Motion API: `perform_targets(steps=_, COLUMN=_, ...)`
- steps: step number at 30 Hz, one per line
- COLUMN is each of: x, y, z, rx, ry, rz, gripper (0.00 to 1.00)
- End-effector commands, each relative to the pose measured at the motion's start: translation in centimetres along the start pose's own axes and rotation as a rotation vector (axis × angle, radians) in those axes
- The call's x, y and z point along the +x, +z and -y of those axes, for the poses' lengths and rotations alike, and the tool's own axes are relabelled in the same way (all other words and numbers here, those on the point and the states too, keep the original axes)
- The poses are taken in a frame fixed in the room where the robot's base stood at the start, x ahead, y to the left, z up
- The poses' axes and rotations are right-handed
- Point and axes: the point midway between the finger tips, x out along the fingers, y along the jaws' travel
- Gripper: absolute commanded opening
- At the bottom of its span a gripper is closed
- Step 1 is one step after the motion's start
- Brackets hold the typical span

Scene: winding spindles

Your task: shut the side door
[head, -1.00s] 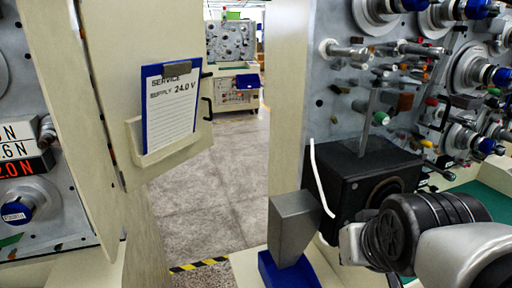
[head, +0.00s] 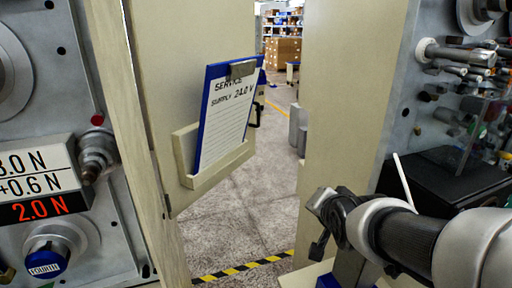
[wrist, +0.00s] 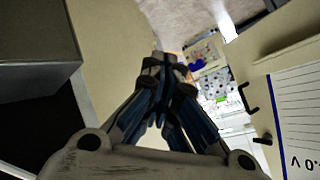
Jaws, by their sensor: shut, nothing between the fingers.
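The side door (head: 160,60) is the cream panel left of centre in the head view. It stands open at an angle, with a gap to the cream post (head: 345,100) on its right. It bears a holder (head: 215,165) with a blue clipboard (head: 228,105), and a black handle (head: 257,112) shows partly behind the clipboard. In the wrist view the door (wrist: 280,55) is at the right, with its black handle (wrist: 250,97). My gripper (wrist: 165,65) is shut and empty, apart from the handle. In the head view my gripper (head: 318,245) is in front of the post, its fingertips unclear.
A dark box (head: 440,180) with a white cable (head: 403,180) is at the right, below a panel of spindles (head: 460,60). A gauge panel (head: 45,185) is at the left. Floor with a yellow-black stripe (head: 240,269) shows through the gap.

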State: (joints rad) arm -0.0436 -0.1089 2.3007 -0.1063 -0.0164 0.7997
Motion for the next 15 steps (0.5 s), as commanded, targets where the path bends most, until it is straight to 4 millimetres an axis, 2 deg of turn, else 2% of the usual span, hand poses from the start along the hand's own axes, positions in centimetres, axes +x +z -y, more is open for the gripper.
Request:
perform_targets(steps=1, x=2.6, y=-0.3, z=1.0, rx=0.065, ry=-0.041, rz=-0.021, gripper=0.0)
perform_targets(steps=6, x=9.8, y=-1.3, z=5.2, rx=0.331, ry=-0.256, rz=-0.094, gripper=0.0)
perform_targets(steps=10, x=13.9, y=-0.7, z=7.6, rx=0.526, ry=-0.429, rz=-0.096, gripper=0.0)
perform_targets(steps=15, x=16.7, y=0.5, z=9.1, rx=0.703, ry=-0.593, rz=-0.064, gripper=0.0)
